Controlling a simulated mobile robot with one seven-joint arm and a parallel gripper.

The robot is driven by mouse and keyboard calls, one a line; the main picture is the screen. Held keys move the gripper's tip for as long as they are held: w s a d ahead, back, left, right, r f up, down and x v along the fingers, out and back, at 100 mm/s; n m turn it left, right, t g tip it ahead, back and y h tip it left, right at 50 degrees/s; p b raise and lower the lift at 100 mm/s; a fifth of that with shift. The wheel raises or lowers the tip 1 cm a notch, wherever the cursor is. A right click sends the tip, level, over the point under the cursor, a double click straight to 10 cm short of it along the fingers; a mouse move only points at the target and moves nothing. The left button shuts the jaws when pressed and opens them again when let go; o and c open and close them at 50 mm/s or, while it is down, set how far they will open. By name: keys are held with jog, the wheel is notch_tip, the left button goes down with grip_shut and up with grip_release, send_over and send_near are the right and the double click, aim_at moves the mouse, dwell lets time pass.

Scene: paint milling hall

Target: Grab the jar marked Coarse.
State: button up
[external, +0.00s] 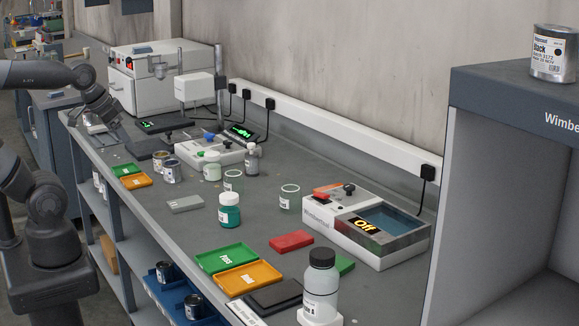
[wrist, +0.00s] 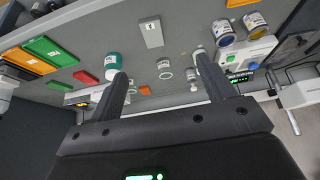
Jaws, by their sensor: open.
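Several small labelled jars stand on the grey bench; I cannot read "Coarse" on any label. In the external view they include a teal-filled jar (external: 229,211), a white-and-green jar (external: 211,166), a grey jar (external: 253,158) and two clear glass jars, one behind the teal jar (external: 232,181) and one to its right (external: 289,197). A large grey bottle with a black cap (external: 321,287) stands in front. My gripper (external: 112,122) is open and empty at the far left of the bench, apart from the jars. The wrist view shows the teal jar (wrist: 112,62) near the left finger.
Paint cans (external: 172,171), green tray (external: 225,258) and orange tray (external: 250,277) lie along the front edge. A grey cabinet (external: 500,110) bounds the right. Bare bench lies around the middle jars.

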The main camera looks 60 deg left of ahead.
jog(key=m+g+h, duration=0.1)
jog(key=m+h, duration=0.1)
jog(key=m, duration=0.2)
send_over(236, 175)
jog(key=s+a, duration=0.3)
notch_tip(236, 175, down, 8)
jog(key=shift+a+x, duration=0.2)
jog(key=shift+x, duration=1.65)
jog(key=shift+a+x, duration=0.25)
jog(key=shift+x, duration=1.65)
jog(key=shift+a+x, duration=0.2)
jog(key=shift+x, duration=1.65)
jog(key=shift+f, duration=0.1)
jog(key=shift+c, duration=0.3)
jog(key=c, duration=1)
